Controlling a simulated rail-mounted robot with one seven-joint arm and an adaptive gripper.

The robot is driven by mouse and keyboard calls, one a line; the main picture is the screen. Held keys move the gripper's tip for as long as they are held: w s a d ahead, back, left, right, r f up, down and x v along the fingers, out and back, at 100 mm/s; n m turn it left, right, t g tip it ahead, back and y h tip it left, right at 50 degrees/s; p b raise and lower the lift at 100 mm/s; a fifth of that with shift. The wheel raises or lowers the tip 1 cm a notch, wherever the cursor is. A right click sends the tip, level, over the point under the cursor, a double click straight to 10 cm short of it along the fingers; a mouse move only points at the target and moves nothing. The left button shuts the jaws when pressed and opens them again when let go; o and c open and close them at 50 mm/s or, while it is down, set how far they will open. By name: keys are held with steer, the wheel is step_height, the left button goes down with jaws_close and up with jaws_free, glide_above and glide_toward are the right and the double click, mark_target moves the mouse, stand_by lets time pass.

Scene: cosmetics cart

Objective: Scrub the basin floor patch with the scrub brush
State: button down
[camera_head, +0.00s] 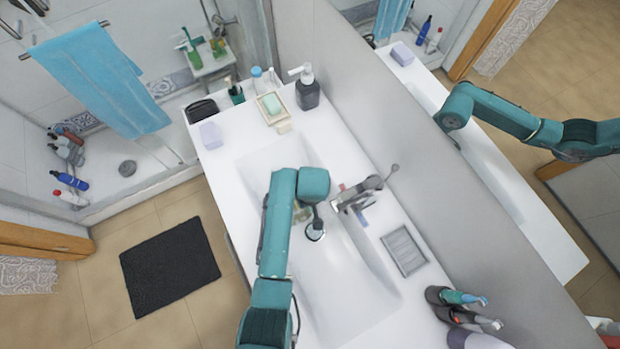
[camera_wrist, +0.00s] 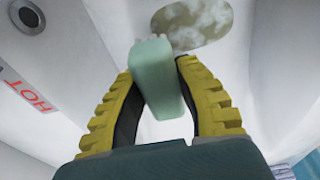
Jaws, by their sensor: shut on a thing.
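My gripper (camera_wrist: 160,100), with yellow ridged fingers and dark pads, is shut on the pale green scrub brush (camera_wrist: 160,80) in the wrist view. The brush's pale bristles point away from the gripper, beside the lower left edge of the patch (camera_wrist: 200,20). The patch is a mottled brownish-grey oval on the white basin floor. I cannot tell whether the bristles touch the floor.
The faucet (camera_head: 362,192) stands at the basin's back rim. A soap dish (camera_head: 272,107), a dark pump bottle (camera_head: 307,90) and a grey tray (camera_head: 404,250) are on the counter. A mirror wall bounds the right.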

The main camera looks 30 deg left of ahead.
step_height(320, 180, down, 6)
steer(key=b, duration=0.5)
steer(key=shift+s+a+r+p, duration=0.3)
steer(key=shift+s+r+p, duration=0.15)
steer(key=shift+r+p, duration=0.3)
steer(key=s+a+p, duration=0.2)
steer(key=s, duration=0.1)
steer(key=s+a+p, duration=0.1)
steer(key=s+p, duration=0.1)
steer(key=shift+s+a+f, duration=0.2)
steer(key=shift+a+f, duration=0.05)
steer(key=shift+a, duration=0.15)
steer(key=shift+s+a+f+p, duration=0.1)
steer(key=shift+s+a+p, duration=0.3)
steer(key=shift+s, duration=0.2)
steer(key=shift+a, duration=0.1)
steer(key=shift+f+b, duration=0.7)
steer(key=shift+f, duration=0.15)
steer(key=shift+w, duration=0.1)
